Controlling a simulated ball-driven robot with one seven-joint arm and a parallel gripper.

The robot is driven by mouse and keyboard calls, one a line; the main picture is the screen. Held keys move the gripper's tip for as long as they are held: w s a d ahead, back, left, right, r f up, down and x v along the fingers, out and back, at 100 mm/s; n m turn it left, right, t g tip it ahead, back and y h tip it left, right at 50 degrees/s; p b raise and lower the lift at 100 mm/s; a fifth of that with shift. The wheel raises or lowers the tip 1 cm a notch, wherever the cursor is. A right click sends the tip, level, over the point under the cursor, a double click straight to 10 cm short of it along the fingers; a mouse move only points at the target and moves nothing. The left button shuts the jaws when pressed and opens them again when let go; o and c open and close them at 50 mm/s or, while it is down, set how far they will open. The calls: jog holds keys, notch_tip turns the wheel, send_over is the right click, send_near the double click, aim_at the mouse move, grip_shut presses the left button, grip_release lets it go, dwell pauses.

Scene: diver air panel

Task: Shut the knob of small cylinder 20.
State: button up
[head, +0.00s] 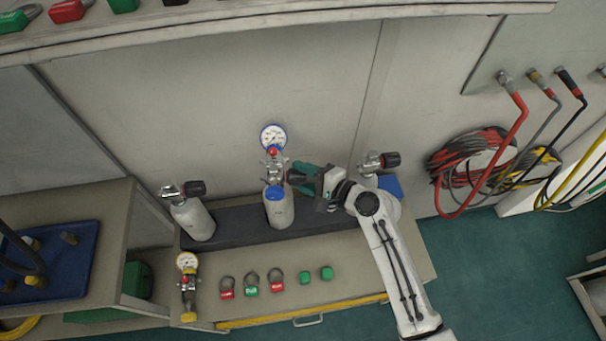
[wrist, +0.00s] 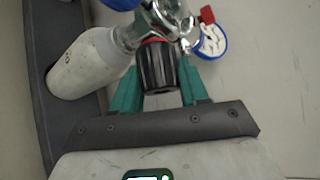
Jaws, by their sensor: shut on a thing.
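Three small white cylinders stand in a dark rack (head: 240,222) on the bench: a left one (head: 193,220), a middle one (head: 279,212) with a blue collar and gauge, and a right one partly hidden behind my arm. I cannot read a number 20 on any of them. My gripper (head: 299,177) is at the middle cylinder's valve, its green fingers shut on that valve's black knob. In the wrist view the ribbed black knob (wrist: 157,66), with a red ring, sits between the fingers. The middle cylinder (wrist: 88,65) shows left of it.
The gauge (head: 273,137) rises behind the middle valve. Black knobs on the left (head: 196,188) and right (head: 391,160) cylinders stick out on either side.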

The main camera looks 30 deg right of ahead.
jog(key=shift+f, duration=0.15)
jog(key=o, duration=1)
jog(key=shift+o, duration=0.2)
jog(key=b+v, duration=0.2)
jog(key=v, duration=0.9)
